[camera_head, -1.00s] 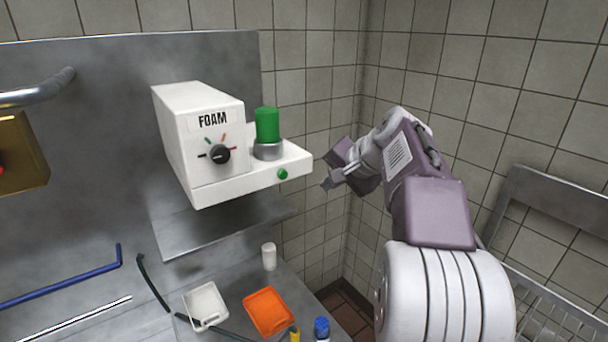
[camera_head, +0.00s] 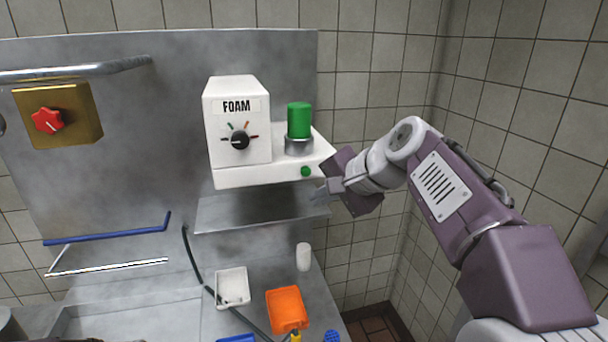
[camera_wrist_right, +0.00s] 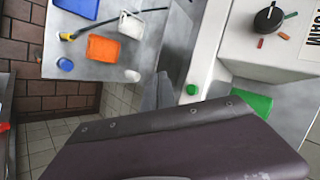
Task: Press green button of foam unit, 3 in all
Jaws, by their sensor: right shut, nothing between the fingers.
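The white foam unit (camera_head: 238,130) has a black dial, the label FOAM and a low ledge to the right. A small round green button (camera_head: 305,171) is on the ledge's front face. It also shows in the right wrist view (camera_wrist_right: 191,89). A green cylinder (camera_head: 299,120) stands in a metal ring on top of the ledge. My right gripper (camera_head: 319,191) is shut and empty, just right of and slightly below the button in the head view. I cannot tell whether it touches the unit. My left gripper is not in view.
Below the unit is a metal shelf (camera_head: 255,210). On the counter are a white tray (camera_head: 232,285), an orange tray (camera_head: 287,308) and a white cup (camera_head: 303,257). A brass box with a red knob (camera_head: 47,121) is on the left. Tiled walls stand behind.

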